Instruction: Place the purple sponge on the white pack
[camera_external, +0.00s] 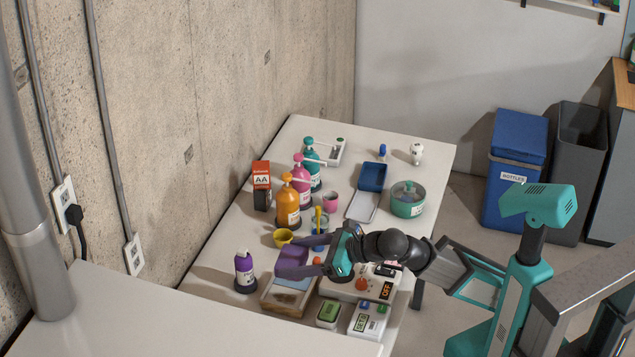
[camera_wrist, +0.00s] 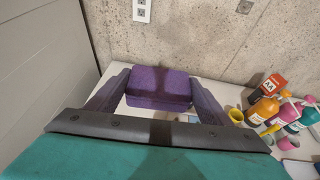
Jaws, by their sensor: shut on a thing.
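The purple sponge (camera_external: 291,259) is a block held between the two dark purple fingers of my gripper (camera_external: 286,256). In the wrist view the sponge (camera_wrist: 161,84) sits across the fingertips of my gripper (camera_wrist: 160,92), with a finger on each side. In the external view the sponge appears above a shallow brown tray (camera_external: 265,303), with a gap hard to judge.
A purple bottle (camera_external: 244,268) stands left of the tray. Orange (camera_external: 287,207), pink and teal pump bottles stand behind, with a yellow cup (camera_external: 282,237) nearer. The table's far right part has free room.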

